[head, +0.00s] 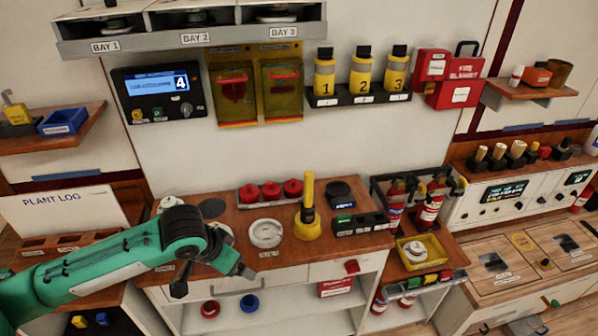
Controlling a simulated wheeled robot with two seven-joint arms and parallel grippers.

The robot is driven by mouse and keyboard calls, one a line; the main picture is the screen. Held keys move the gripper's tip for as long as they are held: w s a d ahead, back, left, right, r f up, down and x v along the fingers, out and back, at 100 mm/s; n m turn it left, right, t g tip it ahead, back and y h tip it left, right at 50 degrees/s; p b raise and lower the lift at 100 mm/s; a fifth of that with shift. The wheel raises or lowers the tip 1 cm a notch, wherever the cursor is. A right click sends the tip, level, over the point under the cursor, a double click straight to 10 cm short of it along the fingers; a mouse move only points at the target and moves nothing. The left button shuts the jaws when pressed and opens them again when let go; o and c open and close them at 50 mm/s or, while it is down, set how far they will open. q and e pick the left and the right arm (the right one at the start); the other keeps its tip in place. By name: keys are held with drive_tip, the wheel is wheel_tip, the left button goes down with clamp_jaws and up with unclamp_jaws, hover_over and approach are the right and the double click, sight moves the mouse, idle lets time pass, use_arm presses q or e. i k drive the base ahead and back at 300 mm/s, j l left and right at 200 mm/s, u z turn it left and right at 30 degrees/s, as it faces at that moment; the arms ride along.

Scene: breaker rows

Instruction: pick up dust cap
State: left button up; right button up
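No object is legibly marked as the dust cap, and I cannot tell which one it is. Candidates on the wooden counter (285,215) are several red knobbed caps (271,191) in a grey rack, a flat dark disc (212,208) and a black round piece (339,193). My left gripper (211,280) hangs over the counter's front left edge, its dark fingers spread apart and nothing between them. It is in front of and left of the white round dish (265,233), apart from the caps. My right gripper is out of view.
A yellow torch-like tool (308,212) stands upright right of the dish. A black slotted holder (360,223) and red extinguishers (430,205) are further right. Red (210,309) and blue (249,303) rings lie on the shelf below. Yellow bottles (361,72) are on the wall.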

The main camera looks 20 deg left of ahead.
sight(293, 189)
drive_tip(key=i, duration=1.3)
